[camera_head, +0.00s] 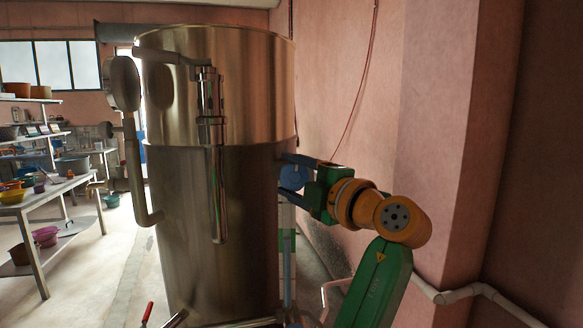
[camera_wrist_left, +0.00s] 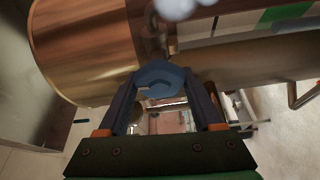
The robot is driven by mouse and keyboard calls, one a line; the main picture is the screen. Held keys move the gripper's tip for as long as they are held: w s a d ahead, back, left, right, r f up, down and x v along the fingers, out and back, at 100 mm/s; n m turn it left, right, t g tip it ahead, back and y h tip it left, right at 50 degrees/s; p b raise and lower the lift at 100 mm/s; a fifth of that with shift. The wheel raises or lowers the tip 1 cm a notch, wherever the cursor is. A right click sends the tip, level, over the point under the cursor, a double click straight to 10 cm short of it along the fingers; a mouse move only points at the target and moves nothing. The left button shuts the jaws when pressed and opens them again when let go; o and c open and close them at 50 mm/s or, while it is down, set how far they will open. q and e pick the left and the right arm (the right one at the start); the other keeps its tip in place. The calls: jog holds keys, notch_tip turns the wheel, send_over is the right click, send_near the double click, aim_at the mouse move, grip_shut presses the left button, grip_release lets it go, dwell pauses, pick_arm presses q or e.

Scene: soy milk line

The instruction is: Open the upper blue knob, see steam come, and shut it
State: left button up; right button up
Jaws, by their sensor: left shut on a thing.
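The upper blue knob (camera_head: 296,177) is at the right side of the tall steel tank (camera_head: 215,180) in the head view. My left gripper (camera_head: 288,176) has its two dark blue fingers on either side of the knob and is shut on it. In the left wrist view the knob (camera_wrist_left: 158,76) is a lobed blue wheel between the fingertips of the left gripper (camera_wrist_left: 163,84). A pale, blurred rounded shape (camera_wrist_left: 178,8) shows at the top edge there; I cannot tell whether it is steam. No clear steam shows in the head view. My right gripper is not in view.
A pink wall (camera_head: 345,90) stands close behind my arm, with a pipe (camera_head: 470,291) low along it. A steel pipe (camera_head: 213,130) and a round gauge (camera_head: 122,84) are on the tank's front and left. A table (camera_head: 40,203) with bowls stands far left, with open floor before it.

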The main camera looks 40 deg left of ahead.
aim_at(296, 178)
pick_arm(q)
jog(key=shift+n+h+p, duration=0.4)
jog(key=shift+n+p, duration=0.15)
jog(key=shift+n, duration=0.65)
jog(key=o, duration=1.3)
jog(key=shift+w+f, duration=0.1)
jog(key=shift+d, duration=0.2)
jog(key=b+v, duration=0.1)
jog(key=v, duration=0.5)
jog(key=shift+d+b, duration=0.15)
jog(key=shift+b, duration=0.25)
jog(key=shift+d, duration=0.2)
